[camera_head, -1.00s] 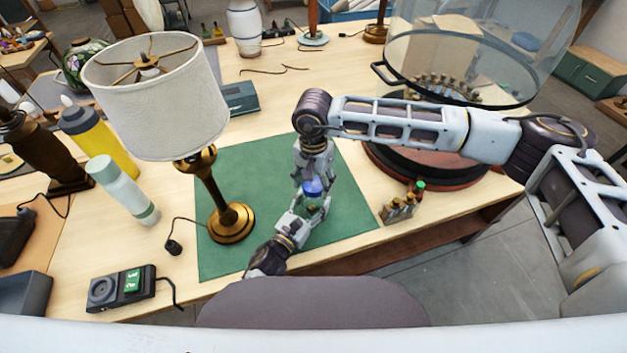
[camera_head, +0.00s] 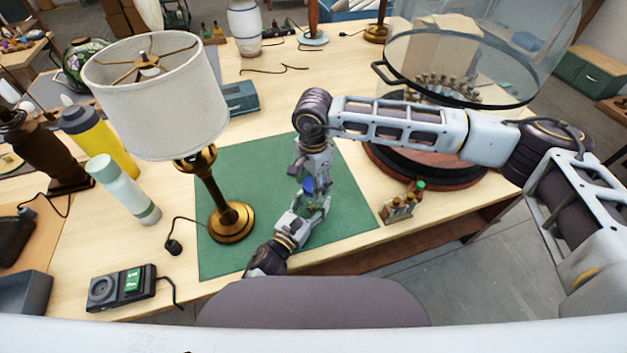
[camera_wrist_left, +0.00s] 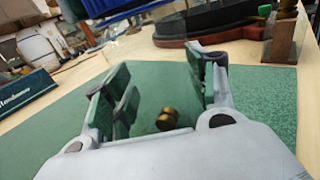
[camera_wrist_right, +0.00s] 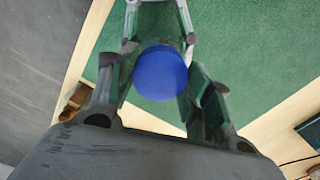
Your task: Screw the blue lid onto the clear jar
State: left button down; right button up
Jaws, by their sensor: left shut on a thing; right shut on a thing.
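The blue lid (camera_head: 308,186) sits above the clear jar, low over the green mat; whether its threads have caught cannot be told. My left gripper (camera_head: 312,206) comes up from the mat's front edge, shut around the jar. The jar (camera_wrist_left: 150,88) is nearly invisible between its green pads in the left wrist view, with a small brass piece (camera_wrist_left: 167,119) seen in or through it. My right gripper (camera_head: 310,181) reaches down from above, shut on the lid. In the right wrist view the lid (camera_wrist_right: 160,74) is between its fingers, and my left gripper (camera_wrist_right: 160,8) shows behind it.
A brass table lamp (camera_head: 232,222) stands on the green mat (camera_head: 255,175) left of my grippers. A small rack of bottles (camera_head: 397,208) is to the right. A big glass dome (camera_head: 470,60) on a dark base is behind my right arm. A switch box (camera_head: 120,288) lies front left.

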jog(key=m, duration=0.4)
jog(key=shift+f, duration=0.1)
jog(key=m, duration=1.2)
jog(key=o, duration=1.1)
jog(key=shift+o, duration=0.2)
jog(key=shift+r, duration=2.3)
jog(key=shift+w+r, duration=0.1)
jog(key=shift+c, duration=0.3)
